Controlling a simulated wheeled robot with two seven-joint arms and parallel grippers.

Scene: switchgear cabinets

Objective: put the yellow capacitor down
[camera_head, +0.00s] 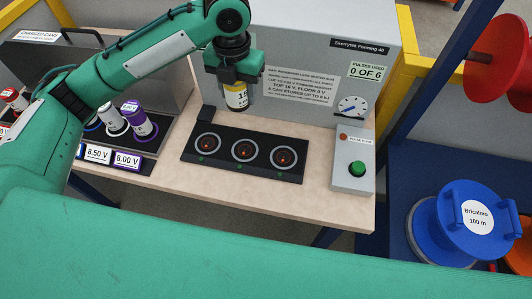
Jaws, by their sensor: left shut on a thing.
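The can shows above the back edge of a black fixture (245,170) with three round sockets, in front of the grey machine. The left socket (207,144), middle socket (245,149) and right socket (284,154) look empty, with an orange glow inside. My right gripper is not in view.
A grey machine (325,60) reads "0 OF 6". A control box (352,160) with a green button (356,169) stands at the right. A purple can (138,121) and a white can (111,121) stand in a dark tray at the left. The front tabletop (240,198) is clear.

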